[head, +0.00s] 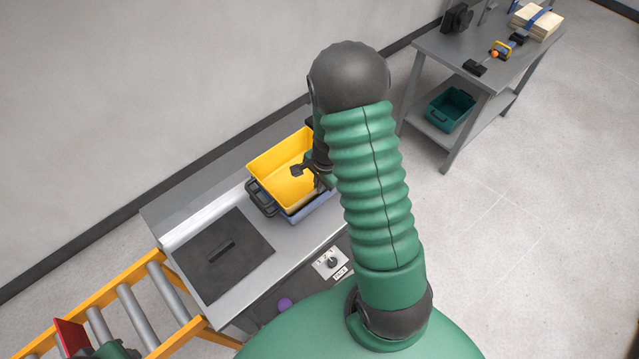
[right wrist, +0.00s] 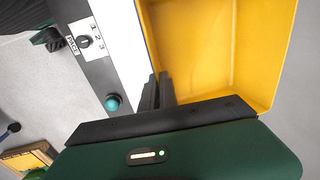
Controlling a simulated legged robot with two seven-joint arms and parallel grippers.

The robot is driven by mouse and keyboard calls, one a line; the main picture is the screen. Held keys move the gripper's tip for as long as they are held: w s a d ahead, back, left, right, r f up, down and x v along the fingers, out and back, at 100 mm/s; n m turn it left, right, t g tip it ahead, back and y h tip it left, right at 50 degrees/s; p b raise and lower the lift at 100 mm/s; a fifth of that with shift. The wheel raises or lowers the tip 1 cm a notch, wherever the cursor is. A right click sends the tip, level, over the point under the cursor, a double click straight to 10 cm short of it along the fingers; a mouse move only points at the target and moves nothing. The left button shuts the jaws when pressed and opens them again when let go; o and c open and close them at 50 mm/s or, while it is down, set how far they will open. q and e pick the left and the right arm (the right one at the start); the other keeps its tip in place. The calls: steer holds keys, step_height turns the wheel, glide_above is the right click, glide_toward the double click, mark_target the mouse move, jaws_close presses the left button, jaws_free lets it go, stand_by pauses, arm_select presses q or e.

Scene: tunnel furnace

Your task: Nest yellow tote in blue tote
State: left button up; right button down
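The yellow tote (head: 272,165) is in the head view, at the far end of the grey bench, over the blue tote (head: 312,211). The blue tote shows only as a strip along the yellow tote's lower right side; I cannot tell how deep the yellow one sits in it. My right gripper (head: 308,172) is at the yellow tote's near right wall, and my arm hides that end. In the right wrist view my right gripper's fingers (right wrist: 158,92) are close together on the yellow tote's rim, beside its inside (right wrist: 210,50).
The grey bench (head: 190,210) carries a dark square plate with a handle (head: 222,250). A selector switch (head: 331,262) is on its front. An orange-framed roller conveyor (head: 130,305) joins at left. A side table (head: 440,50) with a teal tote (head: 450,110) below stands at upper right.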

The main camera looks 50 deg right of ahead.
steer(key=shift+d+f+b, duration=0.35)
steer(key=shift+d+f, duration=0.05)
steer(key=shift+f, duration=0.15)
arm_select(q)
steer(key=shift+d+f, duration=0.4)
arm_select(e)
steer(key=shift+f, duration=0.1)
arm_select(q)
steer(key=shift+f, duration=0.1)
arm_select(e)
steer(key=shift+a+f, duration=0.1)
steer(key=shift+a, duration=0.05)
steer(key=shift+a+f+b, duration=0.1)
steer(key=shift+a+b, duration=0.05)
steer(key=shift+b, duration=0.2)
arm_select(q)
steer(key=shift+a+f, duration=0.25)
steer(key=shift+f, duration=0.05)
arm_select(e)
steer(key=shift+f, duration=0.1)
arm_select(q)
steer(key=shift+f, duration=0.15)
arm_select(e)
steer(key=shift+f, duration=0.25)
steer(key=shift+f+b, duration=0.1)
steer(key=shift+b, duration=0.2)
steer(key=c, duration=1.8)
jaws_free()
steer(key=shift+o, duration=1.2)
